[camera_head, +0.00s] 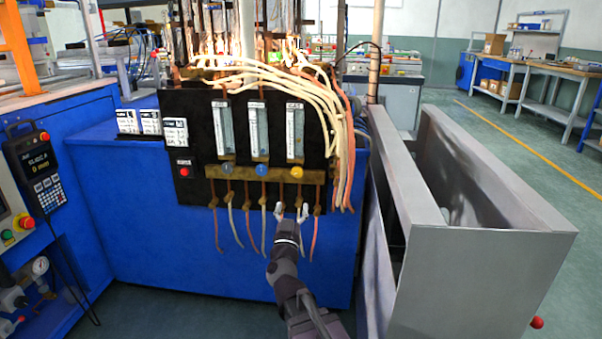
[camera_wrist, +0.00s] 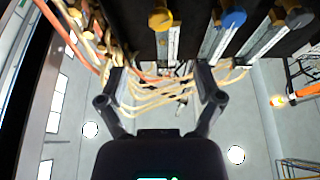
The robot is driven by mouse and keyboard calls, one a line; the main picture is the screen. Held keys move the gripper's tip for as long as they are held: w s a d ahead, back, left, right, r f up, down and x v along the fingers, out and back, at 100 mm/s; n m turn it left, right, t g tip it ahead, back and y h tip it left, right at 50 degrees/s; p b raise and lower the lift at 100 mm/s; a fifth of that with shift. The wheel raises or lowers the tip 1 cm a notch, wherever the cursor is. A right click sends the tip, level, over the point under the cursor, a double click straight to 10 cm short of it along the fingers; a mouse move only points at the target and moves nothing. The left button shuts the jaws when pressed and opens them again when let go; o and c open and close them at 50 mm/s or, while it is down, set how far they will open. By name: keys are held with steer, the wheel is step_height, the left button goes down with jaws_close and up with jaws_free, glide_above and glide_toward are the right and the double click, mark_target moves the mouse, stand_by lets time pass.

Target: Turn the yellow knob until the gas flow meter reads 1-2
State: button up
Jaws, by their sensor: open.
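The yellow knob (camera_head: 297,172) is the rightmost of three knobs on the black panel, below the right flow meter (camera_head: 295,132). The meter's scale is too small to read. My gripper (camera_head: 291,210) is open and empty, below the yellow knob and apart from it in the head view. In the wrist view my gripper (camera_wrist: 160,76) has its two fingers spread wide. The yellow knob (camera_wrist: 160,18) shows there at the top middle, beyond the fingertips and roughly centred between them. The right meter tube (camera_wrist: 172,45) also shows there.
A blue knob (camera_head: 261,169) and a grey knob (camera_head: 228,169) sit left of the yellow one. Hoses (camera_head: 314,235) hang below the panel around my gripper. Pale cables (camera_head: 325,90) drape on the right. A grey metal housing (camera_head: 480,270) stands at right.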

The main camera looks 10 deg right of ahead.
mark_target(298, 174)
steer(key=p+x, duration=0.4)
steer(key=x, duration=0.8)
steer(key=shift+w+d+r+p, duration=0.1)
steer(key=shift+w+p, duration=0.2)
steer(key=c, duration=1.2)
